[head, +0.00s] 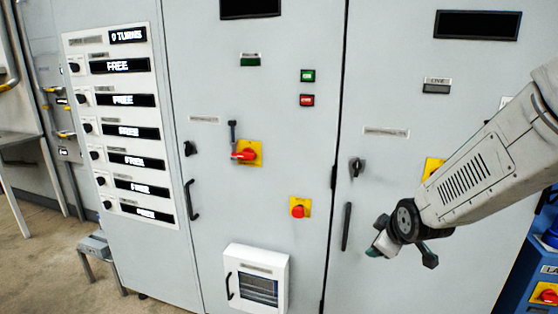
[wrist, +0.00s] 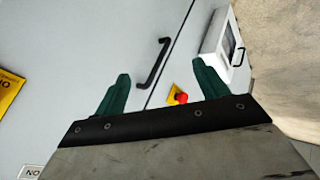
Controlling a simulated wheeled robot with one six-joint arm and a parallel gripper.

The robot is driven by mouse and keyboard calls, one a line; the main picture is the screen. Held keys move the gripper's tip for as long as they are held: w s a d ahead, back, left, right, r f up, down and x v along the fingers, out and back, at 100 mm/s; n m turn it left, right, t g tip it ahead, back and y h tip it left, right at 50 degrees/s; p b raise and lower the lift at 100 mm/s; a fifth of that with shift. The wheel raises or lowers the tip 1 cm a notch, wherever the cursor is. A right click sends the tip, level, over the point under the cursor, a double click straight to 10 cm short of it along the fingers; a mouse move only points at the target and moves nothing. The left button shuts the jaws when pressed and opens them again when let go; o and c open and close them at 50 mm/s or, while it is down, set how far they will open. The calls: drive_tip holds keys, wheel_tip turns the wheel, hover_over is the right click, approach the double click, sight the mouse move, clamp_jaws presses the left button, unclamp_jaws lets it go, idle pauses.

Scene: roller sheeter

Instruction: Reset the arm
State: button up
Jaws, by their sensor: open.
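My arm (head: 475,170) reaches in from the right in the head view, in front of the right cabinet door. My gripper (head: 375,248) is at its lower left end, small and partly hidden by the wrist. In the wrist view my gripper (wrist: 158,88) shows two green fingers standing wide apart, with nothing between them but the cabinet front behind. It holds nothing. I cannot tell the exact gap between the fingers and the cabinet.
A grey cabinet (head: 280,180) fills the view. It has a red rotary switch (head: 245,155), a red stop button (head: 298,211), a black door handle (head: 346,227) and a small white box (head: 256,278). A blue unit (head: 530,285) stands at lower right. Floor shows at lower left.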

drive_tip(key=s+r+m+g, duration=0.2)
drive_tip(key=s+r+m, duration=0.1)
drive_tip(key=s, duration=0.7)
drive_tip(key=s+r+m+g, duration=0.2)
drive_tip(key=s+r+m, duration=0.1)
drive_tip(key=s, duration=0.8)
drive_tip(key=s+r+m+g, duration=0.3)
drive_tip(key=s+r, duration=0.2)
drive_tip(key=s, duration=0.5)
drive_tip(key=shift+s+d+m, duration=0.15)
drive_tip(key=shift+s+m, duration=0.15)
drive_tip(key=shift+m, duration=0.1)
